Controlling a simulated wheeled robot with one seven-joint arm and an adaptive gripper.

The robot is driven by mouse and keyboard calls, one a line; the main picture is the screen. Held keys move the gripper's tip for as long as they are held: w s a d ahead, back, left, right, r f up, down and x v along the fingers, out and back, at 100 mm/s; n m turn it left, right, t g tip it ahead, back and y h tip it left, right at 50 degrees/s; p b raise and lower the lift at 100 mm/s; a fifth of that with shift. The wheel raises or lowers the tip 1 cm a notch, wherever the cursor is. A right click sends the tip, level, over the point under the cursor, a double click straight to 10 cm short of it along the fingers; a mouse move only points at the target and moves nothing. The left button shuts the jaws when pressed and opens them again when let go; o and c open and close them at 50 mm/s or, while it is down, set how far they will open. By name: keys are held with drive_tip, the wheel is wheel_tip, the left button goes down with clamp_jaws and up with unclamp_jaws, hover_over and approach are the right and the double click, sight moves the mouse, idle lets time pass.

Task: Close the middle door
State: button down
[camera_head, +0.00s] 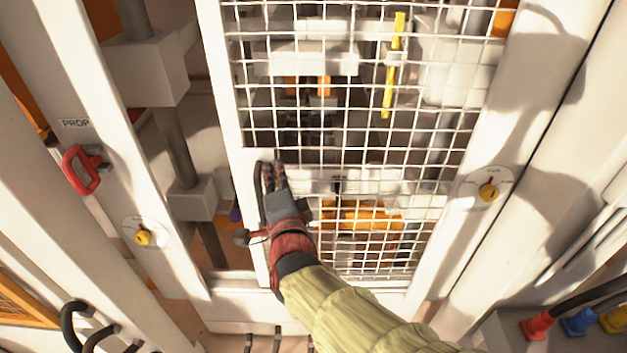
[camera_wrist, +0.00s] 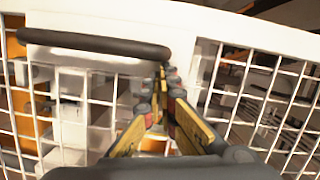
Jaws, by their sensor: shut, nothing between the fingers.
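The middle door (camera_head: 365,145) is a white-framed wire mesh panel in the head view. A wide gap shows between its left frame and the post on the left, so it stands partly open. Its black bar handle (camera_wrist: 95,45) runs across the upper left of the wrist view, on a white plate. My gripper (camera_head: 271,178) is shut and empty at the door's left frame, beside the handle. In the wrist view its fingertips (camera_wrist: 165,82) are near the handle's right end, in front of the door. I cannot tell whether they touch it.
The left post (camera_head: 125,165) carries a red handle (camera_head: 82,168) under a "PROP" label and a yellow-knobbed dial. The right post (camera_head: 500,150) has a similar dial (camera_head: 488,191). Grey and orange machine parts sit behind the mesh. Coloured cable plugs (camera_head: 577,322) are at lower right.

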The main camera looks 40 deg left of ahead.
drive_tip(key=s+a+p, duration=0.1)
drive_tip(key=s+a, duration=0.9)
drive_tip(key=a, duration=0.5)
drive_tip(key=shift+s+p, duration=0.35)
drive_tip(key=shift+s, duration=0.05)
drive_tip(key=shift+w, duration=0.1)
